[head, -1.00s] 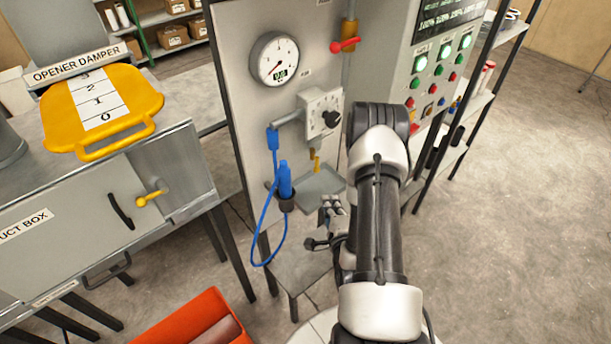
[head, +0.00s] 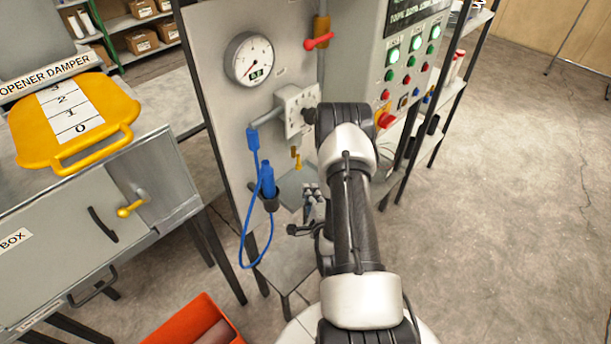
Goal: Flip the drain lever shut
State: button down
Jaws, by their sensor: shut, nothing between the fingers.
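A small yellow lever (head: 297,161) hangs below the grey box with the black knob on the panel, just above a grey tray. It points down; I see no label on it, so I cannot tell for certain that it is the drain lever. My gripper (head: 313,191) is small in view, beside the tray, below and slightly right of the yellow lever. It is shut and empty, and appears apart from the lever. My arm hides part of the panel to the right.
The panel (head: 215,100) carries a gauge (head: 249,59), a red-handled valve (head: 319,41) and a blue hose tool (head: 268,180) with a looped cord. The duct box (head: 60,235) stands left, with an orange bin (head: 170,325) in front. Floor at right is clear.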

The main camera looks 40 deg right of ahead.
aim_at(298, 162)
jog(key=x, duration=0.8)
jog(key=shift+b, duration=0.3)
jog(key=shift+w+d, duration=0.1)
jog(key=shift+d, duration=0.1)
